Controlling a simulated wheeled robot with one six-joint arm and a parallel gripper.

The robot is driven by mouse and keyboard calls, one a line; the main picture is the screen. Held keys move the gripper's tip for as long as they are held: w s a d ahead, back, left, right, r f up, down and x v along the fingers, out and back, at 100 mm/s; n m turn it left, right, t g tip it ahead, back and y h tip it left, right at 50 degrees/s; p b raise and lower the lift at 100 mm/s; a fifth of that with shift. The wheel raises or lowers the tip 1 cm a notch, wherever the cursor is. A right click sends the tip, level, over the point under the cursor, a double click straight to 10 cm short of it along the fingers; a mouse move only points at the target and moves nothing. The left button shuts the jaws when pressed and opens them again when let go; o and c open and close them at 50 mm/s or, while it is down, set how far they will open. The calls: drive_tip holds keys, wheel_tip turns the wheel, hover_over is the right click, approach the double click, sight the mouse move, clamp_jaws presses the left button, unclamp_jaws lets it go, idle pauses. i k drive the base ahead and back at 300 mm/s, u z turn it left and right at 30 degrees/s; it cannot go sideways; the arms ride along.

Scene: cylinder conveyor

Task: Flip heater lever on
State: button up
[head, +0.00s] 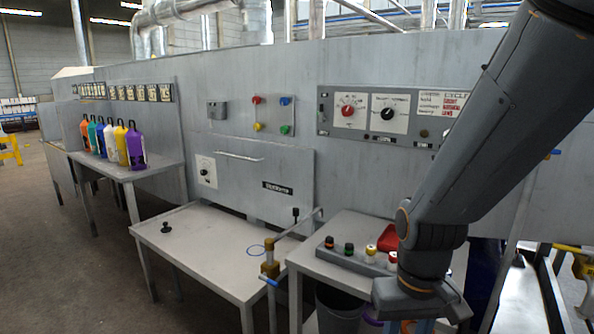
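No part is clearly marked as the heater lever. Candidates are a small grey box switch (217,110) on the wall panel, and a brass fitting with a blue handle (270,272) at the front edge of the low table. A thin bar with a dark knob (296,213) stands above that table. On or off cannot be read for any of them. My arm comes down from the upper right, and my wrist (420,298) is at the bottom, right of the brass fitting and apart from it. My gripper's fingers are not clearly visible.
A row of coloured bottles (110,143) stands on the left table. The low table (208,262) is mostly clear. A right table (350,228) holds a button strip (357,258) and a red object (389,238), close to my arm. A dial panel (385,113) is on the wall.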

sight(321, 113)
drive_tip(key=z, duration=0.05)
drive_tip(key=k, duration=0.6)
drive_tip(key=u, duration=0.85)
drive_tip(key=i, duration=1.2)
drive_tip(key=z, duration=0.6)
drive_tip(key=i, duration=0.45)
drive_tip(key=z, duration=0.4)
drive_tip(key=k, duration=0.65)
drive_tip(key=u, duration=0.3)
drive_tip(key=i, duration=1.2)
drive_tip(key=z, duration=0.15)
